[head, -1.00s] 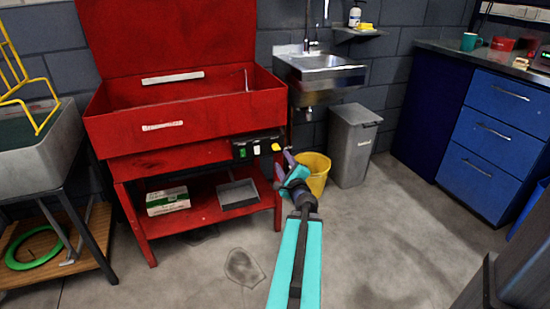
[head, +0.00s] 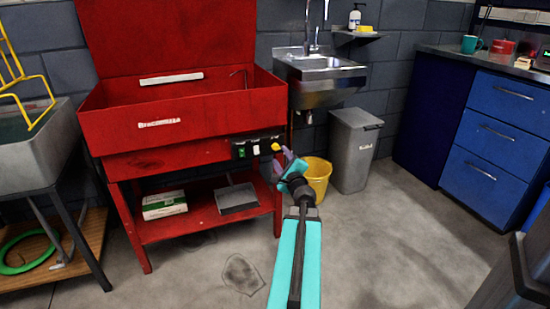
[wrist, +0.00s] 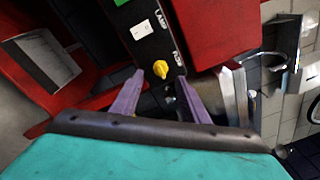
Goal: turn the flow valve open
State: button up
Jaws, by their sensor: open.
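The flow valve is a small yellow knob (wrist: 161,69) on the black control panel (head: 256,147) of the red parts washer (head: 180,115). The knob also shows in the head view (head: 276,147), at the panel's right end. In the wrist view it sits near the label that seems to read FLOW, just beyond the fingertips and between them. My gripper (wrist: 158,80) is open, with its two purple fingers apart on either side of the knob. Whether they touch it I cannot tell. In the head view my gripper (head: 284,157) is right at the panel's right end.
A white switch (wrist: 141,31) marked LAMP is beside the knob on the panel. A yellow bucket (head: 318,178) and a grey bin (head: 353,150) stand right of the washer. A metal sink (head: 320,75) is behind.

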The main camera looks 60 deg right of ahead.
aim_at(277, 150)
jog(key=shift+b+x, duration=0.35)
jog(key=shift+x, duration=2.55)
grip_shut()
